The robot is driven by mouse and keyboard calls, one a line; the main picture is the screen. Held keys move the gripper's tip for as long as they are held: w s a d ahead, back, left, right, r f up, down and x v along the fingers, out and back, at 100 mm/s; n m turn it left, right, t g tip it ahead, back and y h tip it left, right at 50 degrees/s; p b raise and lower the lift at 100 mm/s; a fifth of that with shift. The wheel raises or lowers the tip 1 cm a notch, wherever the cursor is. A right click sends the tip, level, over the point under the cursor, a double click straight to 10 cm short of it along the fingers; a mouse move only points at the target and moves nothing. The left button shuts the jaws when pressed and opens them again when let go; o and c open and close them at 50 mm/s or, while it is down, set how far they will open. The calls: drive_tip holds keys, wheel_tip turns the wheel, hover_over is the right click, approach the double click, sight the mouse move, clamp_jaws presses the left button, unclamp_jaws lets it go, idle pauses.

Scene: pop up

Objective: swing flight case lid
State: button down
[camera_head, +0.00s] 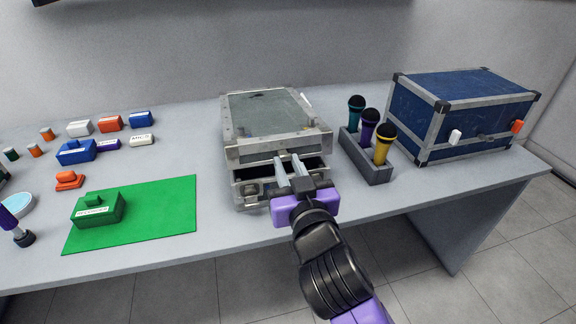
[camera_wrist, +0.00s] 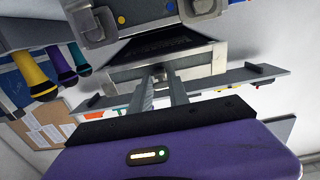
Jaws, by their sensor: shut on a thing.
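The grey flight case (camera_head: 248,192) with metal edges stands near the table's front, in the middle of the head view. Its lid (camera_head: 250,118) is raised slightly at the front, with a dark gap between lid and base. My gripper (camera_head: 288,160) is at the middle of the lid's front edge, its fingers shut on the lid. In the wrist view, which is turned upside down, the fingertips (camera_wrist: 161,73) meet the lid's front rim (camera_wrist: 208,68). The case base (camera_wrist: 110,20) shows above the dark gap. The exact contact and the case's inside are hidden.
A grey holder (camera_head: 364,160) with three microphones stands close right of the case. A blue case (camera_head: 450,105) is farther right. A green mat (camera_head: 160,210) with a green block (camera_head: 98,212) lies left. Several small blocks are at the back left.

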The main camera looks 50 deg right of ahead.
drive_tip(key=shift+s+a+f+b, duration=0.1)
drive_tip(key=shift+s+f+b, duration=0.05)
drive_tip(key=shift+f+b, duration=1)
drive_tip(key=shift+s+a+f+b, duration=0.1)
drive_tip(key=shift+f+b, duration=0.95)
drive_tip(key=shift+f, duration=0.1)
drive_tip(key=c, duration=1.2)
unclamp_jaws()
drive_tip(key=shift+r, duration=0.2)
drive_tip(key=shift+o, duration=0.2)
drive_tip(key=p+v, duration=0.4)
drive_tip(key=v, duration=0.3)
drive_tip(key=shift+s+a, duration=0.25)
drive_tip(key=shift+s, duration=0.1)
